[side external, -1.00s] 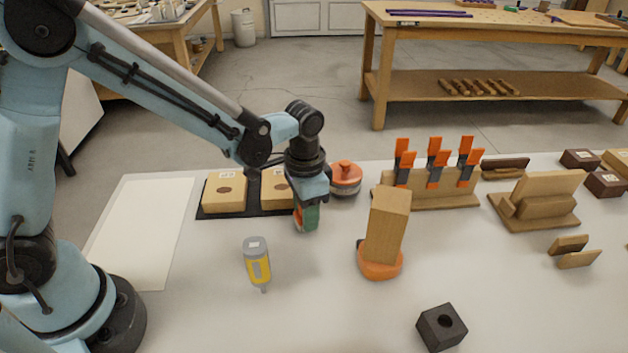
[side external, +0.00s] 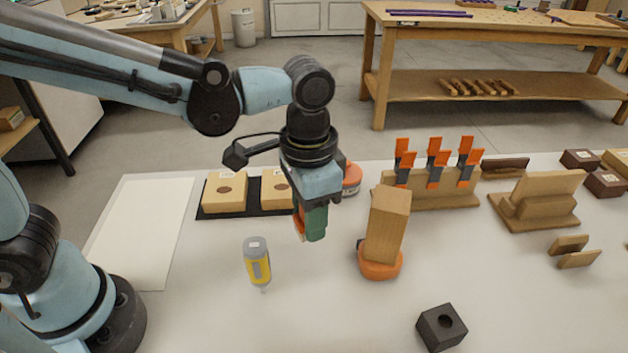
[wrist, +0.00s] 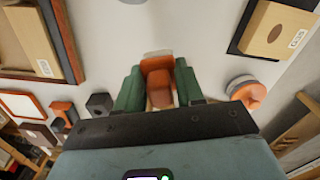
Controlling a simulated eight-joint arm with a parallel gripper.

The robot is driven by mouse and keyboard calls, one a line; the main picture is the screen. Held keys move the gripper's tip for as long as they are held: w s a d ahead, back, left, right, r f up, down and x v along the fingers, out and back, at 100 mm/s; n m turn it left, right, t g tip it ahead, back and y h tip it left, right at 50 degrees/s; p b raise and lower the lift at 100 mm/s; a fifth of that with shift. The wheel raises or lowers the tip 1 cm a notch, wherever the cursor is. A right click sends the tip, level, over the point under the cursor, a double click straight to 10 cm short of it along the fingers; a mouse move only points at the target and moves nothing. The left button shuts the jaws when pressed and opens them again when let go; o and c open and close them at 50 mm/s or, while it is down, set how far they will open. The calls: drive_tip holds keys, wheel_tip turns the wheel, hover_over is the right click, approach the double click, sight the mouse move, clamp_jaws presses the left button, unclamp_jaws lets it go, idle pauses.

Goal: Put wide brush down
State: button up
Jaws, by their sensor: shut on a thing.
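The wide brush (wrist: 158,78) shows as an orange piece between the green fingers of my gripper (wrist: 158,92) in the wrist view. A pale strip shows at its far end. In the side view my gripper (side external: 313,224) points down above the white bench top, and only a sliver of the orange brush (side external: 298,226) shows beside the fingers. My gripper is shut on the brush. Most of the brush is hidden in the side view, and I cannot tell whether it touches the bench.
A yellow-labelled bottle (side external: 257,264) is left of my gripper. A wooden block on an orange base (side external: 386,230) stands to the right. Behind are a black tray (side external: 252,190) with wooden blocks and an orange-lidded jar (side external: 351,180). A black holed block (side external: 441,327) sits front right. The front middle is clear.

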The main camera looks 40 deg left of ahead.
drive_tip(key=shift+s+r, duration=0.2)
drive_tip(key=shift+r, duration=0.05)
drive_tip(key=s+a+n, duration=0.4)
drive_tip(key=a+n, duration=0.3)
drive_tip(key=a, duration=0.6)
drive_tip(key=s+a+n, duration=0.4)
drive_tip(key=a+n, duration=0.3)
drive_tip(key=a, duration=0.6)
drive_tip(key=a+f, duration=0.2)
drive_tip(key=a, duration=0.1)
drive_tip(key=s+a+f, duration=0.1)
drive_tip(key=a+f, duration=0.1)
drive_tip(key=a, duration=0.2)
drive_tip(key=s+a+f, duration=0.1)
drive_tip(key=a+f, duration=0.1)
drive_tip(key=a, duration=0.2)
drive_tip(key=shift+s+a+f, duration=0.15)
drive_tip(key=shift+f, duration=2.2)
drive_tip(key=shift+f, duration=0.15)
drive_tip(key=o, duration=1)
